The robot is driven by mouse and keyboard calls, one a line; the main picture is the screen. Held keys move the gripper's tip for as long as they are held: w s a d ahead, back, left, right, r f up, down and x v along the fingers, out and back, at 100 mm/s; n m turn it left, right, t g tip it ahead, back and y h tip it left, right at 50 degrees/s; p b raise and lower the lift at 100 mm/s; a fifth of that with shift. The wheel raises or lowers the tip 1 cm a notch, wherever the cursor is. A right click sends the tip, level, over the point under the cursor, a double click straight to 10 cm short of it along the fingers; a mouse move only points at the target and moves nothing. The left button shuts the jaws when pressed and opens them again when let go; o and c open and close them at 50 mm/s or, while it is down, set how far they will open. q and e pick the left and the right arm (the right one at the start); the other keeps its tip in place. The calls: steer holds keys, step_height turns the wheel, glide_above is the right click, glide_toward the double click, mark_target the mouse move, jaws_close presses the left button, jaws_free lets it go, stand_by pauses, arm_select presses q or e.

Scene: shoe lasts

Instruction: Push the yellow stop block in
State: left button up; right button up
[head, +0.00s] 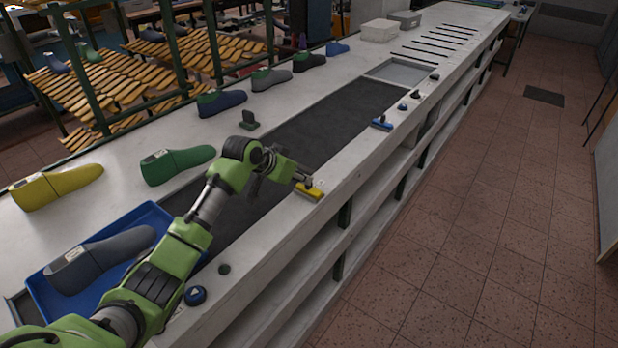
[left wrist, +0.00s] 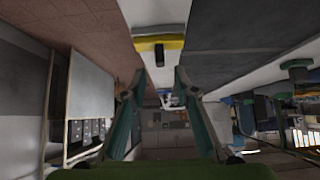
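The yellow stop block (head: 309,191) sits at the front edge of the dark belt, on the pale rim of the bench. In the left wrist view the yellow block (left wrist: 172,42) lies just ahead of my fingertips, with a dark knob on it. My left gripper (head: 298,178) is right by the block in the head view. In the left wrist view its two fingers (left wrist: 160,76) are apart with nothing between them. I cannot tell whether they touch the block. My right gripper is not in view.
A blue stop block (head: 381,123) sits farther along the rim. A blue tray (head: 160,213) holds a grey shoe last (head: 100,258). Yellow (head: 56,186) and green (head: 178,165) lasts stand behind the dark belt (head: 330,118). A round dark-blue button (head: 195,295) is on the near rim.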

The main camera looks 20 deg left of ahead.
arm_select(q)
steer(key=x, duration=0.4)
steer(key=shift+w+d, duration=0.1)
steer(key=shift+w, duration=0.05)
steer(key=shift+w+f, duration=0.25)
steer(key=shift+f, duration=0.05)
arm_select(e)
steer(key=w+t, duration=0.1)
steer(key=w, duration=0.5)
arm_select(q)
steer(key=shift+w+d+f, duration=0.15)
steer(key=shift+w+f, duration=0.05)
steer(key=shift+f, duration=0.05)
steer(key=shift+w+d+f, duration=0.1)
steer(key=shift+w+f, duration=0.25)
jaws_close()
steer(key=shift+a+f, duration=0.1)
steer(key=shift+a, duration=0.15)
steer(key=a+b, duration=0.1)
steer(key=w+a+b, duration=0.1)
steer(key=a, duration=0.1)
steer(key=a+b, duration=0.1)
steer(key=shift+w+a+b, duration=0.2)
steer(key=shift+w+b, duration=0.15)
steer(key=shift+a, duration=0.15)
steer(key=shift+r, duration=0.2)
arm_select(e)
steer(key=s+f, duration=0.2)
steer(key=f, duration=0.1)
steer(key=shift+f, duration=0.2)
